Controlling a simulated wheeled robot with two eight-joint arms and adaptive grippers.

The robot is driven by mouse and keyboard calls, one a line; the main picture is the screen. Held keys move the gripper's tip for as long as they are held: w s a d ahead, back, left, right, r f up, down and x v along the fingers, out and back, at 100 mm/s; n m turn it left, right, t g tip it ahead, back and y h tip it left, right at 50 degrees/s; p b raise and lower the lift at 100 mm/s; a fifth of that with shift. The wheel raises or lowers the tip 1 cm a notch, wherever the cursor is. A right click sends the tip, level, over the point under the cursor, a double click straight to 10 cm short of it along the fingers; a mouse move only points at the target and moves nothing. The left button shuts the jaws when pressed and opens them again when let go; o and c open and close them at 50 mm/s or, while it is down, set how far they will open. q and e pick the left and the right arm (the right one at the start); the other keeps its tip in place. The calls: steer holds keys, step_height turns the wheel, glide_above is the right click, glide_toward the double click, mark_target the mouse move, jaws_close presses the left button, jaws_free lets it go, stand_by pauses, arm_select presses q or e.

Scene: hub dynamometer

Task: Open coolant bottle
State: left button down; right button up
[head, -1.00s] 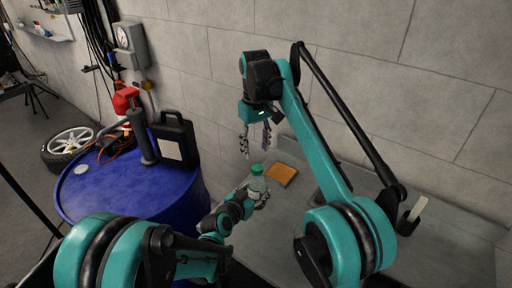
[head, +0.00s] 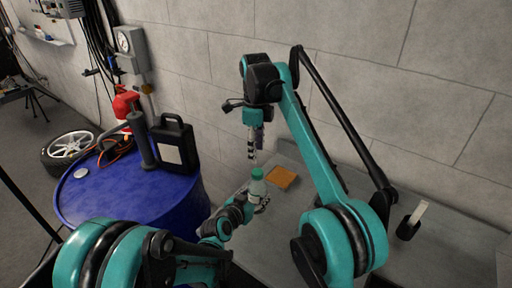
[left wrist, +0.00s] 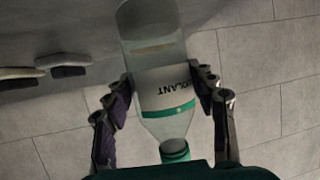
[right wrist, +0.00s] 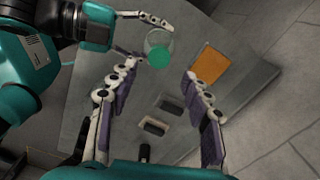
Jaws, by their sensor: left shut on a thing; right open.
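The coolant bottle (head: 258,187) is clear with a green cap (head: 257,172) on top, and stands upright in the head view. My left gripper (head: 254,203) is shut around the bottle's body. The left wrist view shows the bottle (left wrist: 165,85) between both fingers, with part of its label readable and its green cap (left wrist: 174,150) at the lower edge. My right gripper (head: 257,150) is open and empty above the cap, fingers pointing down. In the right wrist view the cap (right wrist: 159,57) lies beyond the spread fingers, apart from them.
An orange cloth or sponge (head: 282,177) lies on the grey table (head: 310,230) beside the bottle. Two dark blocks (right wrist: 152,126) show on the table in the right wrist view. A blue drum (head: 130,190) with a black canister (head: 174,145) stands at left. A wall is behind.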

mark_target(256, 171)
steer(key=m, duration=0.3)
steer(key=shift+w+f+m, duration=0.1)
steer(key=shift+f+m, duration=0.1)
steer(key=shift+m, duration=0.1)
step_height(256, 171, down, 8)
steer(key=shift+r, duration=0.2)
steer(key=shift+c, duration=0.4)
jaws_close()
